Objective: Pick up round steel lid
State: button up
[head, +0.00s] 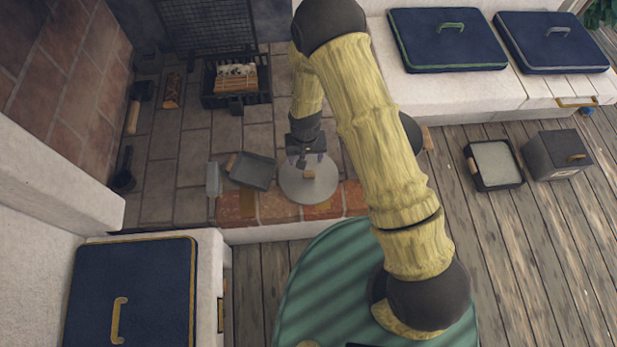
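The round steel lid (308,190) is a flat grey disc lying at the front of the hearth, over the edge of the red brick strip. A small wooden-coloured knob (309,174) stands at its middle. My gripper (307,161) points down just above the lid, close to the knob. Its two fingers look spread apart with nothing between them. The small size of the view leaves the exact gap above the knob unclear. My gripper and wrist hide the far part of the lid.
A grey dustpan (252,171) lies just left of the lid. A fire grate with logs (236,86) stands behind. White benches with blue cushions (447,40) flank the hearth. A tray (494,165) and dark box (557,155) sit on the floor at right.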

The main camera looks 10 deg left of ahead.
aim_at(309, 173)
notch_tip(309, 173, down, 4)
jog(key=shift+r+b, duration=0.1)
jog(key=shift+b, duration=0.25)
jog(key=shift+d, duration=0.1)
jog(key=f, duration=0.1)
jog(key=f+b, duration=0.1)
jog(key=f, duration=0.3)
jog(key=shift+s+d+f+b, duration=0.1)
jog(key=shift+s+d+b, duration=0.1)
jog(key=shift+d+b, duration=0.2)
jog(key=c, duration=1.1)
